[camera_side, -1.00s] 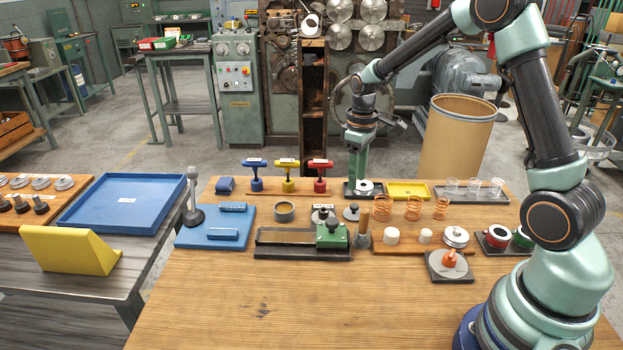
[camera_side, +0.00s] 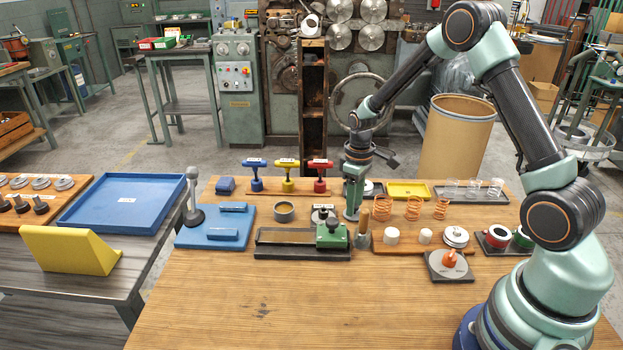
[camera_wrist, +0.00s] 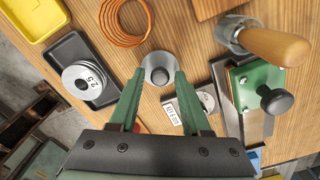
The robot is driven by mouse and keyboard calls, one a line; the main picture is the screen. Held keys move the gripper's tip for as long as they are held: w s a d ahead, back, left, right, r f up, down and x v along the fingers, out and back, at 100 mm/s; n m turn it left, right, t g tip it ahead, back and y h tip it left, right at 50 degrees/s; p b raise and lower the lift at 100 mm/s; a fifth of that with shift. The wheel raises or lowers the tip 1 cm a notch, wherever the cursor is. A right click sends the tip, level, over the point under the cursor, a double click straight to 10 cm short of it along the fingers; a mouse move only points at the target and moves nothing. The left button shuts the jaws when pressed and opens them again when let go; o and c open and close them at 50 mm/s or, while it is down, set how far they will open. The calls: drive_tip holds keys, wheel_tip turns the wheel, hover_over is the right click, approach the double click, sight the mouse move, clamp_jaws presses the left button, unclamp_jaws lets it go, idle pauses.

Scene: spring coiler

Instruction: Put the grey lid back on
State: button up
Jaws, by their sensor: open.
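The grey lid (camera_wrist: 158,68), a round disc with a dark knob, lies on the wooden table between the fingertips of my gripper (camera_wrist: 160,76) in the wrist view. My gripper is open, one finger on each side of the lid. In the side view my gripper (camera_side: 352,213) points down at the table and mostly hides the lid. I cannot tell whether a finger touches it. An open round grey pot (camera_side: 284,211) stands further left in the side view, uncovered. It is not in the wrist view.
Close by are a labelled plate (camera_wrist: 200,101), a green clamp block (camera_side: 332,235), a wooden-handled tool (camera_wrist: 272,42), copper coils (camera_wrist: 124,22) and a black tray with a weight (camera_wrist: 83,79). Coloured T-handles (camera_side: 288,175) stand behind the pot. The front of the table is clear.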

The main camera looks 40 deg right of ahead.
clamp_jaws()
drive_tip(key=shift+r, duration=0.15)
drive_tip(key=shift+r, duration=0.45)
